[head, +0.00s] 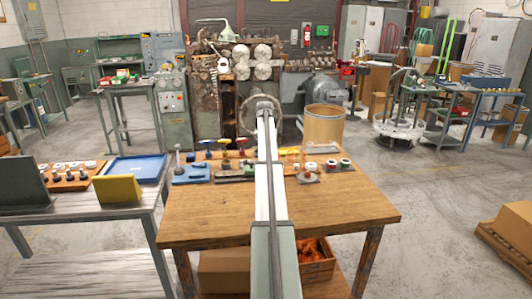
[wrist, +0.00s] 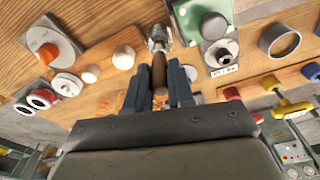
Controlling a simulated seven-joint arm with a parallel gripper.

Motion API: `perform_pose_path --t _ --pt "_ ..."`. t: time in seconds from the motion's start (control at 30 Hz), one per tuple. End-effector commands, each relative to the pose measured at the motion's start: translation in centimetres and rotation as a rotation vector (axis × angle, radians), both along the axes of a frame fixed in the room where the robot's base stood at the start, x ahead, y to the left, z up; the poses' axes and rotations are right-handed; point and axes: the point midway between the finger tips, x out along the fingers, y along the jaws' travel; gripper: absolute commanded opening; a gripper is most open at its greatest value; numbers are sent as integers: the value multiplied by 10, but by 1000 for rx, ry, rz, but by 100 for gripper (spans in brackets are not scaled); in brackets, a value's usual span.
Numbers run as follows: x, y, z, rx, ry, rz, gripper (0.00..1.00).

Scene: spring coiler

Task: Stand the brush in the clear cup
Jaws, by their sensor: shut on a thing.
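In the wrist view, my gripper (wrist: 160,88) is shut on a slim brown handle, which I take to be the brush (wrist: 158,72). The handle sticks out past the dark fingertips. At its far end is a shiny, silvery or see-through piece (wrist: 159,38). I cannot tell whether this is part of the brush or the clear cup, nor whether the two touch. In the head view my arm hides the gripper and the brush, and I cannot make out the clear cup.
The wooden table (head: 210,215) carries a row of small parts along its back edge, and its front is bare. Close around the gripper are a white knob (wrist: 123,57), a green block (wrist: 203,18) and a round dark-rimmed piece (wrist: 279,40). A blue tray (head: 133,168) lies left.

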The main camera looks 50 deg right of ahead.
Motion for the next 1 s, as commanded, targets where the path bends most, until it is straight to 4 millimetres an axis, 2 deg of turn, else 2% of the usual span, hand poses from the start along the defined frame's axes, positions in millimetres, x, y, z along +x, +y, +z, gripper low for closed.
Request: perform_pose_path --t 1.0 --pt "0 0 -12 0 0 0 0"
